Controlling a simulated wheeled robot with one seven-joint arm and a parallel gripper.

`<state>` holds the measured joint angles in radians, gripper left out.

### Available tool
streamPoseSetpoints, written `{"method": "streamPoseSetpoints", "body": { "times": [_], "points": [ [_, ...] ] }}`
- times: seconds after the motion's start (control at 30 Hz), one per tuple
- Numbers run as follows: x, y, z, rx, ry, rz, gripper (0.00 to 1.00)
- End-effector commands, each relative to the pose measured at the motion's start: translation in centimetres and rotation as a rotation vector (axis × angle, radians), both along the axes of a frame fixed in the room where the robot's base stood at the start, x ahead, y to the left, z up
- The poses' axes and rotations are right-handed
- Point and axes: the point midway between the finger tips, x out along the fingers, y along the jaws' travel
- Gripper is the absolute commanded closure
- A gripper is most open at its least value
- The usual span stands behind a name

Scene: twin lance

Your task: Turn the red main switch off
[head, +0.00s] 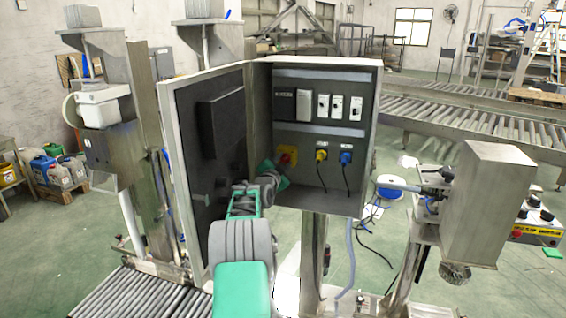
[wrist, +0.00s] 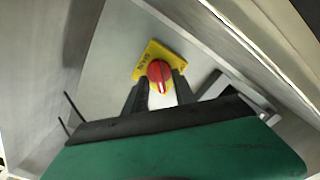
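The red main switch (wrist: 159,71) is a round red knob on a yellow plate (wrist: 147,58) in the wrist view. In the head view the switch (head: 287,153) sits at the lower left of the open cabinet's back panel, partly hidden by my arm. My gripper (wrist: 162,84) points at the knob in the wrist view. Its two dark fingers stand apart, one on each side of the knob's lower part. I cannot tell whether they touch it. The knob's exact angle is hard to read. In the head view the fingertips are hidden behind my green hand.
The cabinet door (head: 210,150) stands open at the left, close to my arm. Yellow (head: 321,155) and blue (head: 346,158) sockets with hanging cables are right of the switch. White breakers (head: 338,107) are above. A roller conveyor (head: 455,115) runs behind.

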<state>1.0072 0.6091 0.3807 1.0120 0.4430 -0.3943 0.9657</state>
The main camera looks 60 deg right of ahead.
Motion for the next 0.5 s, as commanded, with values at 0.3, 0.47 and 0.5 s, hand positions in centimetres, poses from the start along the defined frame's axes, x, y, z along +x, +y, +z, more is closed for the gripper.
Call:
{"method": "streamPoseSetpoints", "body": {
  "times": [0.3,0.47,0.5],
  "points": [
    [0.01,0.03,-0.03,0.000,0.000,0.000,0.95],
    [0.01,0.03,-0.03,0.000,0.000,0.000,1.00],
    [0.01,0.03,-0.03,0.000,0.000,0.000,1.00]
  ]
}}
